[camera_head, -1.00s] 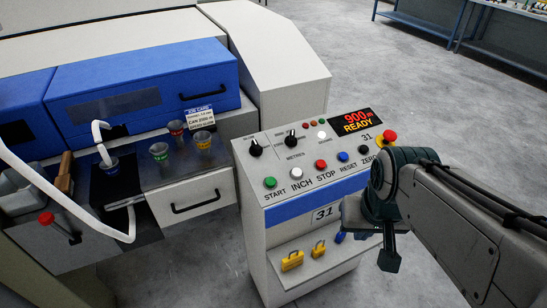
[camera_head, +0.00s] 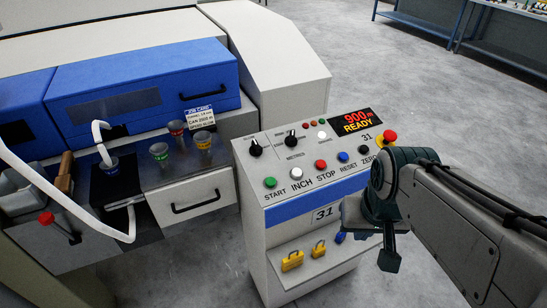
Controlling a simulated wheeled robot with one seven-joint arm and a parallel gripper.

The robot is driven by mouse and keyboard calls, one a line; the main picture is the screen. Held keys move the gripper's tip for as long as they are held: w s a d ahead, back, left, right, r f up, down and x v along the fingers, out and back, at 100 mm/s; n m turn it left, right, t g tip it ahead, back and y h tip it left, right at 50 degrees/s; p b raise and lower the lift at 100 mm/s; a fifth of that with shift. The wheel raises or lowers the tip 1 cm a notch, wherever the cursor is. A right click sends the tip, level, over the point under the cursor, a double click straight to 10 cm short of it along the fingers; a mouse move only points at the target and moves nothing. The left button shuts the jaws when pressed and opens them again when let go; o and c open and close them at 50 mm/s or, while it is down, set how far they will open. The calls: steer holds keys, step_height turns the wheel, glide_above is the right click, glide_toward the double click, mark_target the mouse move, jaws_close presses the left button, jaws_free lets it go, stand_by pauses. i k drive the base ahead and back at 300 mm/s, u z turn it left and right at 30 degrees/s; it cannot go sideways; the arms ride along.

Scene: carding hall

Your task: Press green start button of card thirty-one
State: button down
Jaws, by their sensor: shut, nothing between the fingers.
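The green START button (camera_head: 270,182) is at the left end of the front button row on the sloped control panel (camera_head: 248,165) of card 31. It is unobstructed and labelled START. The panel's display (camera_head: 357,121) reads "900 m READY", and "31" is printed on the panel and on its front. My gripper (camera_head: 389,262) is shut and empty, pointing down in front of the panel's right side. It is well to the right of the green button and touches nothing that I can make out. My wrist hides the panel's lower right corner.
Beside START are the white INCH (camera_head: 296,173), red STOP (camera_head: 321,165), blue RESET and black ZERO buttons. A red mushroom button (camera_head: 390,136) stands at the right edge. Yellow padlocks (camera_head: 292,261) lie on the shelf below. A blue-covered machine (camera_head: 145,85) is left; floor is clear at right.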

mark_target(271, 181)
steer(key=z, duration=2.65)
steer(key=k, duration=0.85)
steer(key=u, duration=1.85)
